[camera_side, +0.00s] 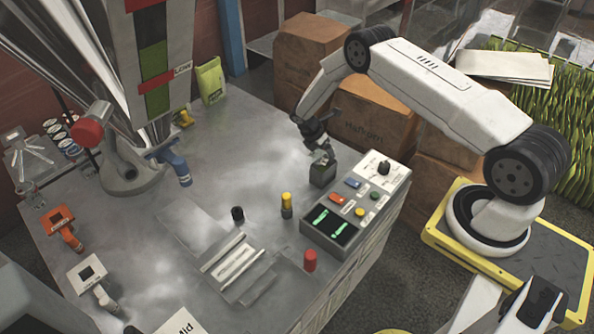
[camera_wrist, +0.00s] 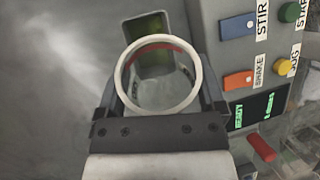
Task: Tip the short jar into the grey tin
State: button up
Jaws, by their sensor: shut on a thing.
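My gripper (camera_side: 318,146) is shut on a short jar with a pale round rim. In the wrist view the jar (camera_wrist: 196,88) sits between the two fingers, its open mouth facing the camera and a red band showing inside. What it holds is unclear. A small square tin, dark grey-green (camera_side: 322,174), stands on the bench just below my gripper, beside the control panel. In the wrist view the tin (camera_wrist: 150,28) shows just beyond the jar's rim, greenish inside and partly hidden by the jar. I cannot tell whether jar and tin touch.
The control panel (camera_side: 347,228) with buttons and a screen stands close on the right. The filler machine (camera_side: 130,170) is at left. The bench left of the tin is clear.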

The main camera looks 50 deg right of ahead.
jog(key=h, duration=0.4)
jog(key=shift+r+m, duration=0.3)
jog(key=shift+r, duration=0.05)
jog(key=shift+r+m+g+h, duration=0.15)
jog(key=shift+r+h, duration=0.1)
jog(key=shift+h, duration=0.95)
jog(key=shift+r+m+g+h, duration=0.15)
jog(key=shift+r+h, duration=0.1)
jog(key=shift+h, duration=0.95)
jog(key=shift+a, duration=0.1)
